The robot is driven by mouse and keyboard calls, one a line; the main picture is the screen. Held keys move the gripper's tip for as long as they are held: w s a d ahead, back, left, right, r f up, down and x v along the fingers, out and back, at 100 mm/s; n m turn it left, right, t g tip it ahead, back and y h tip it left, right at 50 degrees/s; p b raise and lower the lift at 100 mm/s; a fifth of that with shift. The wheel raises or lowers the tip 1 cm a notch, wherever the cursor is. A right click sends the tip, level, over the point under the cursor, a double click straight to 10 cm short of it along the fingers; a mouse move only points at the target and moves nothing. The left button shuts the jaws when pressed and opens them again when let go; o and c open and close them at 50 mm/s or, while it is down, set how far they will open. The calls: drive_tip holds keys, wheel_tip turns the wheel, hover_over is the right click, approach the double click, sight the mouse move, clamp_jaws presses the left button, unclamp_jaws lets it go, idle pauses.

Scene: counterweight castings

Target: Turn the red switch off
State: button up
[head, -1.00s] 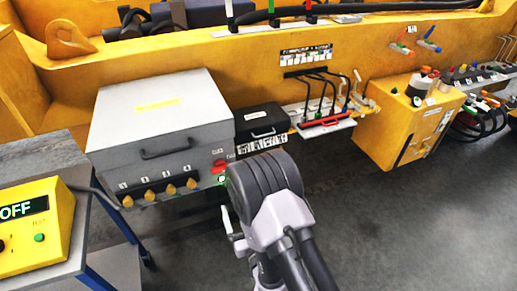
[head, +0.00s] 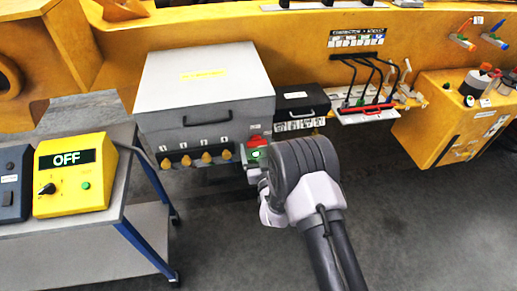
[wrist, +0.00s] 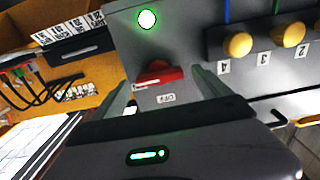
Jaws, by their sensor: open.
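The red switch (head: 257,141) is on the right of the grey box's front, above a bright green lamp (head: 255,153). In the wrist view, turned about upside down, the red switch (wrist: 160,72) lies between my two fingertips, with a small label that seems to read OFF beside it. The green lamp (wrist: 147,19) glows there. My gripper (wrist: 161,80) is open, one finger on each side of the switch; I cannot tell whether they touch it. In the head view my wrist hides part of the area right of the switch.
Yellow knobs (head: 207,157) line the grey box (head: 205,85) beside the switch. A black case (head: 300,100) and a connector panel (head: 365,113) stand to the right. A yellow unit reading OFF (head: 75,175) sits on a cart (head: 120,190) at left. The floor at right is clear.

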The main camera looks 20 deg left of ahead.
drive_tip(key=shift+c, duration=0.2)
drive_tip(key=c, duration=1.3)
drive_tip(key=shift+f+b, duration=0.1)
drive_tip(key=shift+b, duration=0.25)
drive_tip(key=n+b, duration=0.3)
drive_tip(key=b, duration=0.1)
drive_tip(key=shift+f+n, duration=0.15)
drive_tip(key=shift+n, duration=0.25)
drive_tip(key=n+b, duration=0.5)
drive_tip(key=b, duration=0.1)
drive_tip(key=shift+s+a+b, duration=0.1)
drive_tip(key=shift+b, duration=0.2)
drive_tip(key=n+b, duration=0.4)
drive_tip(key=n, duration=0.1)
drive_tip(key=shift+n+b, duration=1.6)
drive_tip(key=shift+n, duration=0.6)
